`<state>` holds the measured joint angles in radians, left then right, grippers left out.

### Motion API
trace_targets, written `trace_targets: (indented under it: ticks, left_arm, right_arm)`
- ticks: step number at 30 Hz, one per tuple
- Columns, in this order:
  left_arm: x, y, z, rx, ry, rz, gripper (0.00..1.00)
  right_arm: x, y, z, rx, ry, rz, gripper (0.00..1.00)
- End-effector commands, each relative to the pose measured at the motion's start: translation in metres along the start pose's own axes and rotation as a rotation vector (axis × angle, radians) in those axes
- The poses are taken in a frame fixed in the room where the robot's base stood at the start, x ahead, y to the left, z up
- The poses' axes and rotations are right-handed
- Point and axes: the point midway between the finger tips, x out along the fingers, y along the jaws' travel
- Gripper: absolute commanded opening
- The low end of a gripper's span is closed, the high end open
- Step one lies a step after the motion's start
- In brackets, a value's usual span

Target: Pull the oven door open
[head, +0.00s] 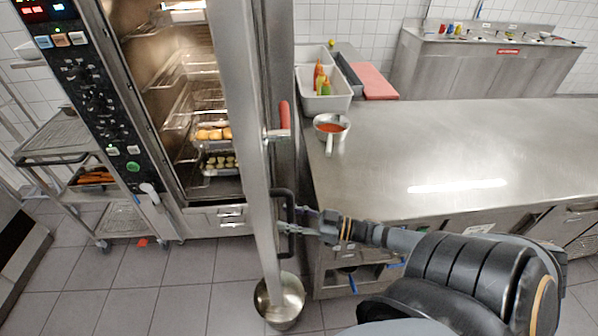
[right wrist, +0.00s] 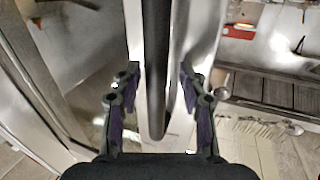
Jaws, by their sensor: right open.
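The oven door (head: 243,110) stands open, seen nearly edge-on in the head view. The lit oven interior (head: 190,110) shows to its left, with trays of food on racks. A dark upright door handle (head: 284,192) is on the door's right side. My right gripper (head: 298,219) is at this handle, reaching in from the right. In the right wrist view the dark handle bar (right wrist: 156,60) runs between the two fingers of my open right gripper (right wrist: 160,78), with gaps visible on both sides. My left gripper is out of view.
A steel counter (head: 450,140) stands to the right, with a saucepan (head: 331,128) near its left edge. A metal bowl (head: 280,301) shows below the door. A rack trolley (head: 60,137) is at the left.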

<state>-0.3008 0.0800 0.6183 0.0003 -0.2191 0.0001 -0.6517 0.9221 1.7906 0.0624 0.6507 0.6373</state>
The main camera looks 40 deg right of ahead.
Motion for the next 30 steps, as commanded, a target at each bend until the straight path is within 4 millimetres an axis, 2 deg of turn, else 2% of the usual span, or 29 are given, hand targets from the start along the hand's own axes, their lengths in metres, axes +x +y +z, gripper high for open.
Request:
trace_targets:
  ticks: [6, 12, 18, 30]
  left_arm:
    - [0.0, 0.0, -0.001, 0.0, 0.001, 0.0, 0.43]
    - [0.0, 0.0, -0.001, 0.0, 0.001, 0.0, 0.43]
    - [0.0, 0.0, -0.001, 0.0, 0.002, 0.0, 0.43]
    - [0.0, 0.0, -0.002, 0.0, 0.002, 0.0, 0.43]
  right_arm:
    - [-0.035, -0.002, 0.002, 0.003, -0.01, -0.006, 0.42]
    - [-0.06, -0.002, 0.002, 0.002, -0.007, -0.004, 0.42]
    - [-0.067, -0.001, 0.001, 0.0, -0.002, 0.002, 0.42]
    - [-0.067, -0.001, 0.0, 0.0, -0.001, 0.003, 0.42]
